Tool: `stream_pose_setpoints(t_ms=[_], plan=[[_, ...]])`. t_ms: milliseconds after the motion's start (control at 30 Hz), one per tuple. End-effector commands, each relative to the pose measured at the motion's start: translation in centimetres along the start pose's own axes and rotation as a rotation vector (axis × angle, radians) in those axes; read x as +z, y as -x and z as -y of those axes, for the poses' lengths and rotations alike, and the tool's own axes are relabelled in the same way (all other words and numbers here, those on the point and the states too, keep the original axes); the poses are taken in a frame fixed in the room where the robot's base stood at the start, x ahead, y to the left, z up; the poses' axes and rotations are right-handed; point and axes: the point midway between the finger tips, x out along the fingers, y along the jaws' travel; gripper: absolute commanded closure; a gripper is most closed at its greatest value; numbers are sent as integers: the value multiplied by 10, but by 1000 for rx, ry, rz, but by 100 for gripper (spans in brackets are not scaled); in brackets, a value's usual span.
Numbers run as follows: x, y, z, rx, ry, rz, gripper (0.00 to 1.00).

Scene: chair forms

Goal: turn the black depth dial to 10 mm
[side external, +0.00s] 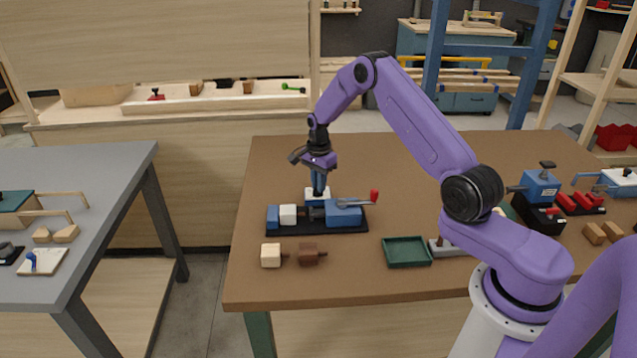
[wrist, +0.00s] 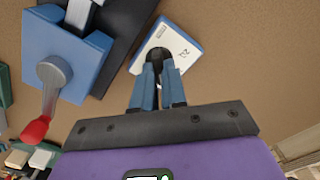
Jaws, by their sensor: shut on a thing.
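The black depth dial (wrist: 157,60) sits on a white plate (wrist: 172,45) with small printed markings, in the upper middle of the wrist view. My gripper (wrist: 158,76) has its two blue fingers closed on the dial from either side. The dial's pointer and its setting cannot be read. In the side view my gripper (side external: 319,190) points straight down at the white plate (side external: 310,192), just behind the blue clamp device. The dial is hidden there by the fingers.
A blue clamp (side external: 343,213) with a red-tipped lever (side external: 374,195) stands on a black base close to my gripper. A light block (side external: 271,255), a brown block (side external: 308,254) and a green tray (side external: 406,251) lie nearer the front edge. The table's back left is clear.

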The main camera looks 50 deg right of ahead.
Motion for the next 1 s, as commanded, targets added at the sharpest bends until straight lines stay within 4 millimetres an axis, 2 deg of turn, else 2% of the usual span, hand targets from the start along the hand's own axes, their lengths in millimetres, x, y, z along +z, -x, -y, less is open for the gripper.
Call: stream_pose_setpoints(t_ms=[300,800,833,900,1000], plan=[[1,0,-1,2,-106,2,100],[1,0,-1,2,-124,2,100],[1,0,-1,2,-124,2,82],[1,0,-1,2,-123,1,63],[1,0,-1,1,-122,1,63]])
